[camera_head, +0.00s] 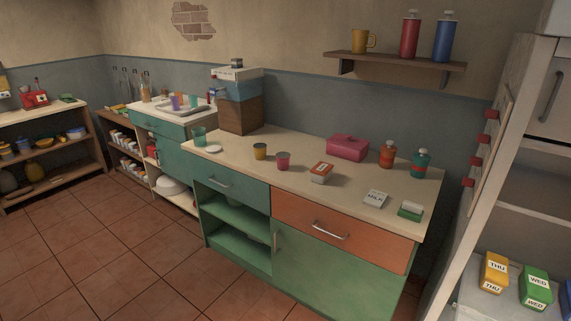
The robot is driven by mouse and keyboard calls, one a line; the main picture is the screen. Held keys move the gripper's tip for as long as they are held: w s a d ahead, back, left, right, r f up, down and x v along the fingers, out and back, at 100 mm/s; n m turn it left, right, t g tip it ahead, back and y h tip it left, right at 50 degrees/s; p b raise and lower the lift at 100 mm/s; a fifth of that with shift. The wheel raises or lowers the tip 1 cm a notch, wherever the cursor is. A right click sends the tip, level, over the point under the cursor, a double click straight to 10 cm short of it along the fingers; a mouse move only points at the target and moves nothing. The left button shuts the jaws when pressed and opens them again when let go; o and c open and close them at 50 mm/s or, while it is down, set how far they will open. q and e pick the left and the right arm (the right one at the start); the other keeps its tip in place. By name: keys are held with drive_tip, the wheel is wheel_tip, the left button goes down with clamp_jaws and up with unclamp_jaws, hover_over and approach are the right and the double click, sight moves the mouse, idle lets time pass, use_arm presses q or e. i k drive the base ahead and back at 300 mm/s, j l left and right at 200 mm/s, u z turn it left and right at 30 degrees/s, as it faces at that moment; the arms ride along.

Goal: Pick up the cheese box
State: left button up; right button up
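No label reading cheese can be made out, so I cannot tell which item is the cheese box. On the cream counter (235,166) stand a small orange-and-white box (321,173) with an unreadable label, a pink lidded box (347,148) near the wall, a white carton (376,198) with dark lettering that seems to read milk, and a small green-and-white box (410,210) near the right end. All rest on the counter and nothing holds them. Neither of my grippers is in view.
A wall shelf (395,62) hangs above. Tiled floor (115,245) is clear in front.

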sight(321, 172)
drive_tip(key=i+z, duration=0.15)
drive_tip(key=z, duration=0.25)
drive_tip(key=i+j+z, duration=0.1)
drive_tip(key=z, duration=0.3)
drive_tip(key=i+j+z, duration=0.1)
drive_tip(key=j+z, duration=0.15)
drive_tip(key=z, duration=0.2)
drive_tip(key=i+j+z, duration=0.15)
drive_tip(key=j+z, duration=0.1)
drive_tip(key=j, duration=0.3)
drive_tip(key=i+j+z, duration=0.15)
drive_tip(key=j, duration=0.15)
drive_tip(key=i+j, duration=0.1)
drive_tip(key=j, duration=0.3)
drive_tip(key=i+j+z, duration=0.1)
drive_tip(key=j, duration=0.35)
drive_tip(key=i+j, duration=0.15)
drive_tip(key=j, duration=0.25)
drive_tip(key=i+j, duration=0.1)
drive_tip(key=j, duration=0.35)
drive_tip(key=z, duration=0.05)
